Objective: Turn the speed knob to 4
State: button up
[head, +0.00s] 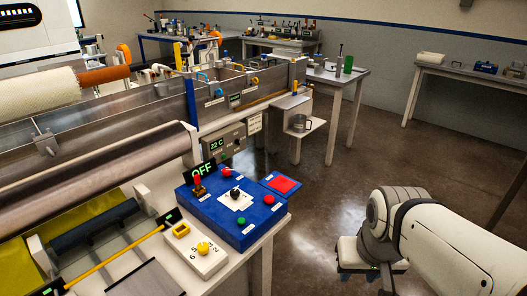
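A blue control box (208,217) stands on the near end of the machine table. A black knob (235,193) sits on a white dial plate (229,202) on its top. The labels are too small to tell which knob is the speed knob, and neither pointer setting is readable. My arm comes in at the lower right, well apart from both boxes.
A display (201,170) reads OFF; another (216,145) reads 22 C. Open floor (330,180) lies between machine and arm.

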aim_at(235, 193)
jog(key=u, duration=0.05)
jog(key=i, duration=1.1)
jog(key=u, duration=0.6)
